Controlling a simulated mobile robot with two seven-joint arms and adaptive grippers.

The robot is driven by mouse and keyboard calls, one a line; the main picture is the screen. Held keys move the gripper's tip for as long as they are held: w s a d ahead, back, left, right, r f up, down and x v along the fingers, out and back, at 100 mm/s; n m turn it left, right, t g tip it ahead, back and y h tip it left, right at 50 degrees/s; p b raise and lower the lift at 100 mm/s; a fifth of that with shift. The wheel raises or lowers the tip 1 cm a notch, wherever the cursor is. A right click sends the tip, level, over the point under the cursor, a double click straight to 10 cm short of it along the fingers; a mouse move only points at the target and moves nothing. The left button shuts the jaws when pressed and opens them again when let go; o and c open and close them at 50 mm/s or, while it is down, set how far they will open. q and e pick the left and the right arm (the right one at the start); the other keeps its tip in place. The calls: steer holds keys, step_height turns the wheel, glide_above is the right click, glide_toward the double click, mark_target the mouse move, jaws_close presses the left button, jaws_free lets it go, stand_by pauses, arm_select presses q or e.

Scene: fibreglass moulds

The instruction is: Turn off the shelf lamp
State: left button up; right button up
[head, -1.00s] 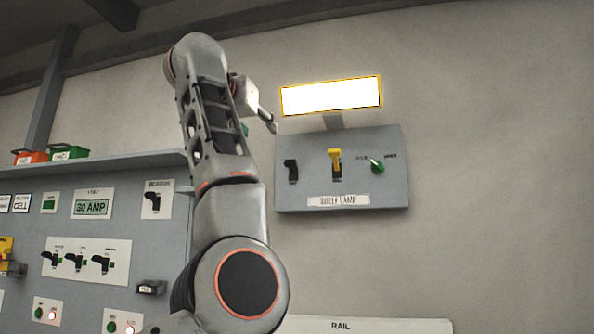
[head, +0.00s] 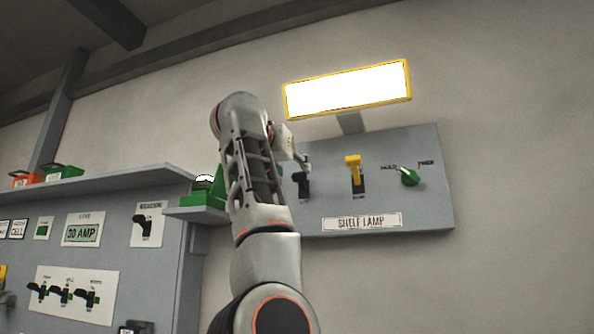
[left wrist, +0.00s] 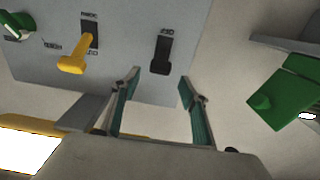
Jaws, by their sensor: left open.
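The lit shelf lamp (head: 347,88) glows white in a yellow frame above a grey panel (head: 425,215) labelled SHELF LAMP. The panel carries a black switch (head: 304,186), a yellow lever (head: 353,169) with its handle at the top of its slot, and a green knob (head: 409,177). My left gripper (head: 302,161) is open and empty, overlapping the top of the black switch. In the left wrist view, upside down, the black switch (left wrist: 161,55) lies just beyond and between the open fingertips (left wrist: 160,77). The yellow lever (left wrist: 73,63) is to their left. Contact cannot be told.
A grey shelf (head: 100,187) with orange (head: 27,180) and green (head: 63,173) boxes stands left, above a board of other switches (head: 75,293). A green object (head: 205,192) sits beside my arm. The wall right of the panel is clear.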

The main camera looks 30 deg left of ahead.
mark_target(298, 175)
arm_select(q)
steer(key=p+x, duration=0.1)
steer(key=x, duration=0.2)
steer(key=shift+w+a, duration=0.15)
steer(key=shift+w, duration=0.55)
steer(key=c, duration=1.1)
steer(key=shift+f, duration=0.1)
arm_select(e)
steer(key=shift+d+r+h, duration=0.3)
steer(key=shift+d, duration=0.15)
steer(key=shift+f, duration=0.1)
